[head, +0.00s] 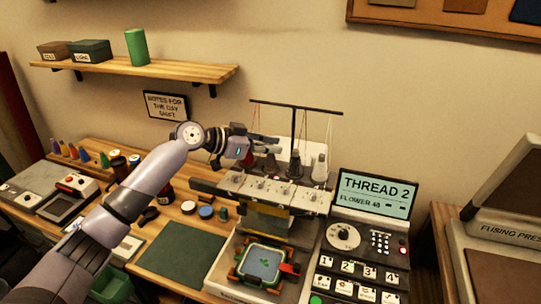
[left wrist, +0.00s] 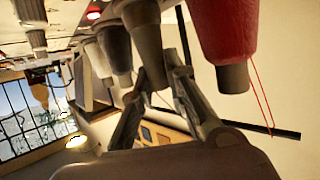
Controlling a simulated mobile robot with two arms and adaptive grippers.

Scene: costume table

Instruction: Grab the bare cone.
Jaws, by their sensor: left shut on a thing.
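My left gripper (head: 279,143) reaches in from the left above the thread stand on the embroidery machine. In the left wrist view, its fingers (left wrist: 157,75) are closed around the narrow end of a plain grey cone (left wrist: 145,33). No thread shows on this cone. A red thread cone (left wrist: 222,30) stands beside it, apart from the fingers. More grey cones (left wrist: 113,48) stand on its other side. My right gripper is not in view.
The thread rack's dark bar (head: 295,104) rises over the cones with thin threads hanging. A wooden shelf (head: 200,72) is on the wall behind. Spools and a green mat (head: 182,250) lie on the table.

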